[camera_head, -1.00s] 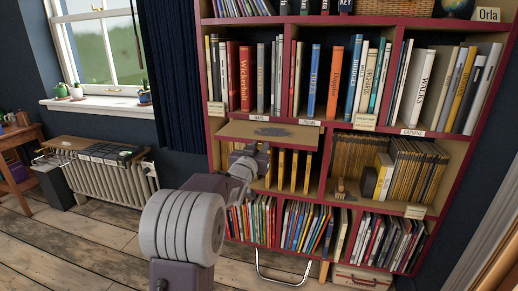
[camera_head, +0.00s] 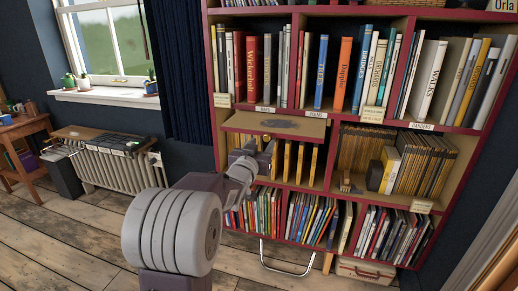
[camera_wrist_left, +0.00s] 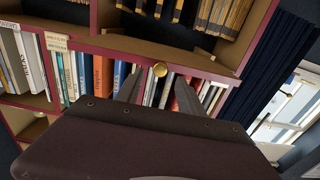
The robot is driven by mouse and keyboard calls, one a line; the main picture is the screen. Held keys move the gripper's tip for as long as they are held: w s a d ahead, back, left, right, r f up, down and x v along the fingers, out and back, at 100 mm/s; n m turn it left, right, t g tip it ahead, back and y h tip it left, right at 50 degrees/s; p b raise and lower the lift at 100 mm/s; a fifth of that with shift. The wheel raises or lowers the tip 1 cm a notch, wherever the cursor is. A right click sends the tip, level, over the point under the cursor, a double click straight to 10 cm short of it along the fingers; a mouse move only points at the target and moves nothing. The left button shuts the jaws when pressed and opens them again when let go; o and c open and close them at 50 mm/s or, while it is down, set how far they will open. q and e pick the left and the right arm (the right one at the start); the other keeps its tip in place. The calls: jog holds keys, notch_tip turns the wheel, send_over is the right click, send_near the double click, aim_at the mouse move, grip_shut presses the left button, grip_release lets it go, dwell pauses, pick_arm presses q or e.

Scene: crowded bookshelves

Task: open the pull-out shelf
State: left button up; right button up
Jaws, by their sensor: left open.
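The pull-out shelf (camera_head: 300,130) is a tan board with a dark smudge on top, below the upper row of books in the left column of the red bookcase. In the left wrist view, a round brass knob (camera_wrist_left: 160,69) sits on a red shelf edge (camera_wrist_left: 198,65). My left gripper (camera_head: 272,149) is at the front of the board in the head view. In the left wrist view its two fingers (camera_wrist_left: 158,85) are apart, with the knob between and just beyond their tips; contact cannot be told. The knob is not visible in the head view. My right gripper is not in view.
Upright books (camera_head: 322,72) fill the bookcase above, and yellow-spined volumes (camera_head: 301,163) stand below the board. A bent metal handle (camera_head: 287,270) and a small case (camera_head: 365,272) are near the floor. A radiator (camera_head: 120,168) stands at left. Wooden floor (camera_head: 60,240) is open at lower left.

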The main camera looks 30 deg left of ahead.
pick_arm(q)
jog(key=v, duration=0.4)
jog(key=shift+s, duration=0.15)
jog(key=w+d+f+m+h, duration=0.2)
jog(key=d+f+h, duration=0.2)
jog(key=d, duration=0.7)
jog(key=s+d+f+g, duration=0.2)
jog(key=s+f+g, duration=0.1)
jog(key=f, duration=0.3)
jog(key=s+d+f+g, duration=0.2)
jog(key=d+f+g, duration=0.1)
jog(key=f, duration=0.4)
jog(key=s+d+f+g, duration=0.1)
jog(key=s+f+g, duration=0.5)
jog(key=s, duration=0.5)
jog(key=s+d+f+g, duration=0.1)
jog(key=s+f+g, duration=0.3)
jog(key=s+f, duration=0.45)
notch_tip(320, 180, up, 28)
jog(key=s+p, duration=0.1)
jog(key=p, duration=2.5)
jog(key=shift+a+f+m+h, duration=0.15)
jog(key=shift+a+m+h, duration=0.1)
jog(key=shift+m+h, duration=0.05)
